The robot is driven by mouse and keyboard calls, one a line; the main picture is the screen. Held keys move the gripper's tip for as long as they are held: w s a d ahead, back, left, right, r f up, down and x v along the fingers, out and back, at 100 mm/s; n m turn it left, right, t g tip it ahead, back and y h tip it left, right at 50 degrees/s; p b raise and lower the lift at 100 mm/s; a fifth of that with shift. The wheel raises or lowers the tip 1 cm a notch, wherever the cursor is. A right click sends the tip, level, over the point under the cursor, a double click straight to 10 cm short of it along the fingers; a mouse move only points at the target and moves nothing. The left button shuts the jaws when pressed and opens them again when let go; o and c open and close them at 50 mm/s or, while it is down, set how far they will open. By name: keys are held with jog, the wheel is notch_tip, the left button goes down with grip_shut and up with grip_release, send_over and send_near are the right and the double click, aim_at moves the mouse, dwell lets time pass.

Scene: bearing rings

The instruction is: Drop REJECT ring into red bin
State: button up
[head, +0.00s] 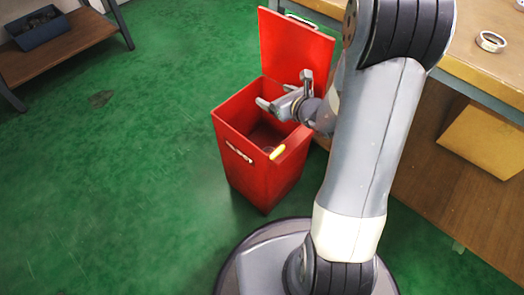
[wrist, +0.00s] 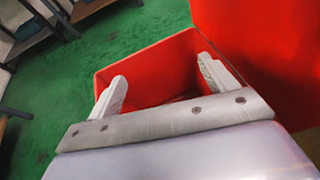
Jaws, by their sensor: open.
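The red bin (head: 262,172) stands on the floor with its lid (head: 294,50) raised at the back. My gripper (head: 284,90) is over the bin's mouth, its two fingers spread apart with nothing between them. In the wrist view my gripper (wrist: 161,71) points into the red bin (wrist: 150,62), with bare red wall between the fingers. A small pale shape shows inside the bin near the front rim, too small to tell if it is a ring. A metal ring (head: 491,41) lies on the workbench at the right; no REJECT mark is readable on it.
The wooden workbench (head: 470,58) fills the right side, with a tan panel (head: 484,140) below its top. A low shelf (head: 62,45) with a dark blue box (head: 38,30) stands at the far left. The green floor left of the bin is clear.

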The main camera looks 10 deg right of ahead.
jog(key=p+v, duration=0.2)
jog(key=v, duration=0.8)
jog(key=shift+p, duration=0.3)
jog(key=shift+w, duration=0.15)
jog(key=b+x, duration=0.3)
jog(key=x, duration=0.8)
jog(key=shift+r+p, duration=1.7)
jog(key=shift+r, duration=0.8)
jog(key=shift+s+f, duration=0.1)
jog(key=shift+s, duration=0.15)
